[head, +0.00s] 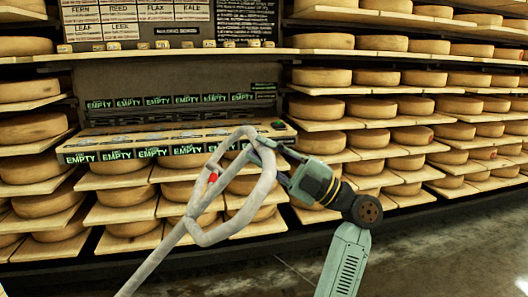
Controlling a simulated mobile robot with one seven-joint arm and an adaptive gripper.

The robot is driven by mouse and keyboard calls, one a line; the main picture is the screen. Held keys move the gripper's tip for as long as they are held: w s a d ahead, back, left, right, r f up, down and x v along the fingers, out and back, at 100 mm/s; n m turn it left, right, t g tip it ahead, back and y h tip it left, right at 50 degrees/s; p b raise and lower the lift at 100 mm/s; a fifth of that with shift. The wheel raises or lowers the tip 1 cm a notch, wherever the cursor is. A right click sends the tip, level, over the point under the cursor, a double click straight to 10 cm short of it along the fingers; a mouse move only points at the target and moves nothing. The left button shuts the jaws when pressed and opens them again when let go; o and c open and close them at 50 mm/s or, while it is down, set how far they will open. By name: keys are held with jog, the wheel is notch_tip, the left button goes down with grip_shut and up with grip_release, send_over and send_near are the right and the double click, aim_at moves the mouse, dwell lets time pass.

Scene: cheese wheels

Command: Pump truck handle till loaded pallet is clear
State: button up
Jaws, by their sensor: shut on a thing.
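The truck handle (187,222) is a grey tube that rises from the bottom left and ends in a loop, with a small red part inside the loop. It is tilted up to the right. My gripper (262,146) is shut on the upper right part of the loop. My arm reaches in from the lower right. The truck's body, its forks and the loaded pallet are outside the picture, so whether the pallet touches the floor cannot be seen.
Shelves of cheese wheels (366,137) on boards fill the wall behind. A ledge of cartons marked EMPTY (150,152) stands behind the handle. Signs (137,20) hang at the top. Bare dark floor (440,250) lies at the lower right.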

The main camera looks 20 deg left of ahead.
grip_shut()
dwell(0.3)
jog(key=s+a+r+n+h+p, duration=0.15)
jog(key=s+a+r+p, duration=0.25)
jog(key=s+a+r, duration=0.45)
jog(key=s+a+r+n+h+p, duration=0.15)
jog(key=s+a+r+p, duration=0.4)
jog(key=a+r, duration=0.55)
jog(key=s+a+r+h+p, duration=0.1)
jog(key=s+a+p, duration=0.1)
jog(key=s+a, duration=0.3)
jog(key=s+a+r+h+p, duration=0.1)
jog(key=s+a+p, duration=0.2)
jog(key=a, duration=0.9)
jog(key=s+a+r+h+p, duration=0.1)
jog(key=s+a+p, duration=0.2)
jog(key=s+a, duration=0.5)
jog(key=shift+s+a+r, duration=0.15)
jog(key=shift+s+r, duration=0.05)
jog(key=shift+r, duration=0.1)
